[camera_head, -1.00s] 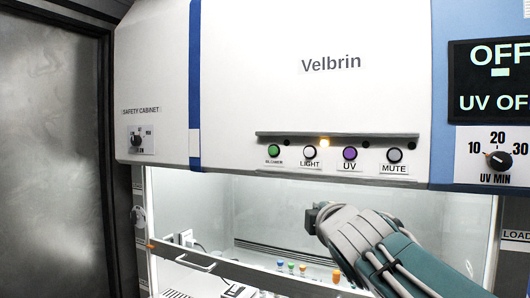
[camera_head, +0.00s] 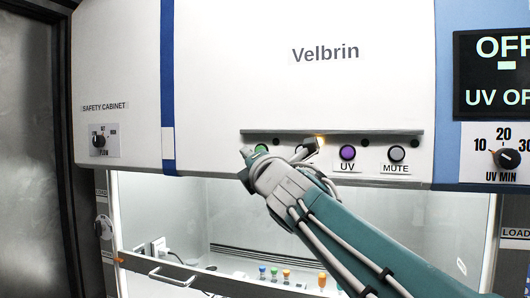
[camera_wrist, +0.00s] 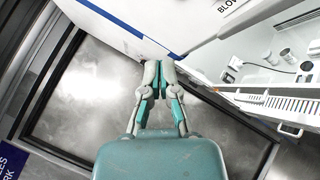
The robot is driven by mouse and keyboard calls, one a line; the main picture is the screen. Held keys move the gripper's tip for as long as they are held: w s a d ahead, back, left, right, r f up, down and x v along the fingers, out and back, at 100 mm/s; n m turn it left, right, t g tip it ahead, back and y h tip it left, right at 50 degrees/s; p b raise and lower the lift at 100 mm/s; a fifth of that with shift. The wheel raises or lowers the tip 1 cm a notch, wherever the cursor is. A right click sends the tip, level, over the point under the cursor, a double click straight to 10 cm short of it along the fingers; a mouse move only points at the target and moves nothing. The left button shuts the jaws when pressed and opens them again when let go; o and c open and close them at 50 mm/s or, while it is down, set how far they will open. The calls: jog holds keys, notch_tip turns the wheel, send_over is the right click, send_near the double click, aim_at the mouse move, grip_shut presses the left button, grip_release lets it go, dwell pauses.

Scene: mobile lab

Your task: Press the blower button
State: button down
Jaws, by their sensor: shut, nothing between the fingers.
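The green button (camera_head: 260,149) is at the left end of the button row on the white Velbrin cabinet front. Its label is hidden by my arm in the head view, but a label starting "BLOW" (camera_wrist: 228,6) shows at the top of the wrist view. My gripper (camera_head: 245,153) is just in front of and slightly left of the green button, and contact cannot be told. In the wrist view my gripper (camera_wrist: 159,64) is shut and empty, its tips close to the cabinet's lower edge.
To the right are the purple UV button (camera_head: 347,152) and the MUTE button (camera_head: 396,154). The light button is hidden behind my wrist. Below is the glass sash with a handle (camera_head: 172,279) and vials (camera_head: 286,274) inside. A SAFETY CABINET knob (camera_head: 99,141) is at left.

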jog(key=w+d, duration=0.1)
jog(key=w, duration=0.7)
jog(key=shift+w+d, duration=0.15)
jog(key=shift+d, duration=0.2)
dwell(0.4)
jog(key=shift+a+f, duration=0.15)
jog(key=shift+a, duration=0.15)
jog(key=shift+d, duration=0.15)
jog(key=shift+w, duration=0.1)
jog(key=shift+w+d, duration=0.1)
jog(key=shift+w, duration=0.1)
